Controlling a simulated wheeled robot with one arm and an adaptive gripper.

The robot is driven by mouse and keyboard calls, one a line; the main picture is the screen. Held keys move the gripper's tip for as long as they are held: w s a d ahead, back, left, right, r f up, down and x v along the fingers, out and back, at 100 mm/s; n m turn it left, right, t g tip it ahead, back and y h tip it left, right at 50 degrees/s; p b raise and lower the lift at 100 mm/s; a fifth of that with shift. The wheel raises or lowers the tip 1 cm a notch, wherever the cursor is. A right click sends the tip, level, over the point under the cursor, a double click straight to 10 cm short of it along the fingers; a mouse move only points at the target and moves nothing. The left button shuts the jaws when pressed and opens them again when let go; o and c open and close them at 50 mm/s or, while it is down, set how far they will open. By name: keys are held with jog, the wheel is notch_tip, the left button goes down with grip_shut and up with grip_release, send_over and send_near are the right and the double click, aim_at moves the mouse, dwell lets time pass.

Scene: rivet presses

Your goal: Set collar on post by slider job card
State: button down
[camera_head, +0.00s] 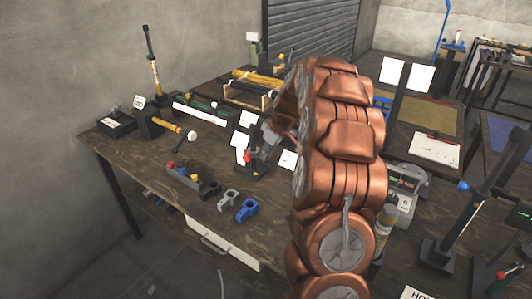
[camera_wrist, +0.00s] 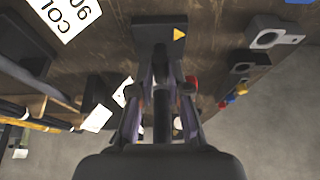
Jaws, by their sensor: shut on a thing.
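My gripper (camera_head: 272,132) is over the middle of the bench, at a black stand with a red knob (camera_head: 247,157). In the wrist view, its fingers (camera_wrist: 162,115) are closed around a dark upright rod (camera_wrist: 162,105), in line with a black block with a yellow triangle (camera_wrist: 160,35). Whether the rod belongs to this stand is unclear. A grey collar (camera_head: 228,199) and a blue collar (camera_head: 246,209) lie near the front edge. The grey collar also shows in the wrist view (camera_wrist: 268,38). A slider bar with a green knob (camera_head: 198,111) lies behind.
A dark rack with red, blue and yellow knobs (camera_head: 188,183) stands left of the collars. White cards (camera_head: 240,145) stand beside my gripper; a printed card (camera_wrist: 64,14) shows in the wrist view. A tall lever press (camera_head: 155,80) stands back left. My copper arm hides the bench's right part.

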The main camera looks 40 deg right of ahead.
jog(key=shift+r+b, duration=0.55)
jog(key=shift+r, duration=1.05)
jog(key=c, duration=1.1)
grip_release()
jog(key=shift+f, duration=0.1)
jog(key=v, duration=1.2)
